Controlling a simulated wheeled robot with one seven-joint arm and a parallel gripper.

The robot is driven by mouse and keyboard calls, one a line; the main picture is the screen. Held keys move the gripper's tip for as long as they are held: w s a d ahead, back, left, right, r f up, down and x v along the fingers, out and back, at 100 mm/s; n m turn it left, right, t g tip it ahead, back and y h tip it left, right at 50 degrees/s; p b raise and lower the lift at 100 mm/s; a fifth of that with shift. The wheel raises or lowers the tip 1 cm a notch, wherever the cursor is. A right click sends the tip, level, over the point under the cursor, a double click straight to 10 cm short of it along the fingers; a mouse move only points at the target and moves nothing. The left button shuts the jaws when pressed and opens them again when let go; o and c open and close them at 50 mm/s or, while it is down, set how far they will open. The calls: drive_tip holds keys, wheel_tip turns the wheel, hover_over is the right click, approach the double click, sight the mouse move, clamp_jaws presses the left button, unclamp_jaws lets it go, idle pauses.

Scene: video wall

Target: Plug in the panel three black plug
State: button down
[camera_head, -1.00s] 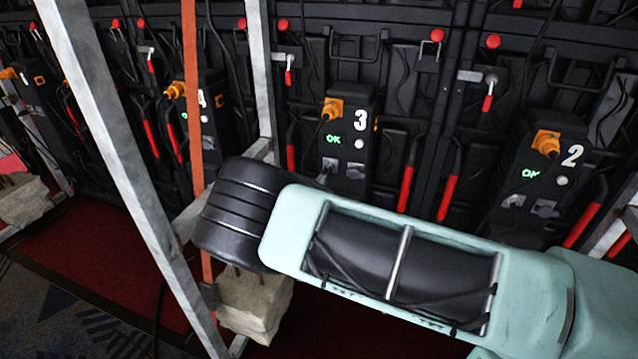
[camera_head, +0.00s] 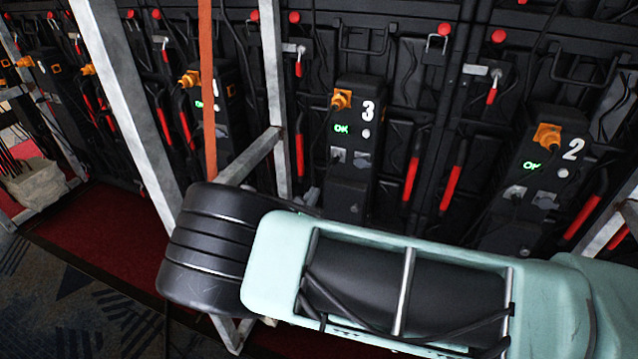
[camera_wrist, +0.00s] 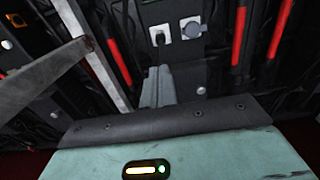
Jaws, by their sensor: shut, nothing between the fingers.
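Panel three (camera_head: 350,185) is a tall black box with a white "3", a green OK display and an orange plug (camera_head: 341,100) at its top. Below the display are a left socket (camera_head: 338,155) and a grey round-capped socket (camera_head: 362,159). The wrist view shows the grey cap (camera_wrist: 192,28) and, beside it, a dark plug (camera_wrist: 158,38) with a cord at the left socket; I cannot tell how deep it sits. My gripper (camera_wrist: 158,76) is shut and empty, below these sockets in the wrist view.
Panel two (camera_head: 540,165) stands to the right with its own orange plug and OK display. A metal frame (camera_head: 130,110) and an orange strap (camera_head: 207,90) stand to the left. Red-handled levers (camera_head: 411,178) flank panel three.

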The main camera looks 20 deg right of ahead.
drive_tip(key=shift+v, duration=1.1)
drive_tip(key=s+d+r+m+g, duration=0.3)
drive_tip(key=s+d+m+g, duration=0.2)
drive_tip(key=s+m+g, duration=0.7)
drive_tip(key=s+a+r+m+g+y, duration=0.1)
drive_tip(key=s+a+r+m+y, duration=0.1)
drive_tip(key=s+r+m+y, duration=0.75)
drive_tip(key=s+a+r+n+g+y, duration=0.1)
drive_tip(key=s+a+r+g+y, duration=0.15)
drive_tip(key=s+r, duration=0.8)
drive_tip(key=s+r+p, duration=0.3)
drive_tip(key=r+p, duration=1.4)
drive_tip(key=p, duration=0.3)
drive_tip(key=shift+s+m+t+h+p, duration=0.15)
drive_tip(key=shift+m+t+h+p, duration=0.2)
drive_tip(key=shift+t+h, duration=0.1)
drive_tip(key=shift+a+r, duration=0.1)
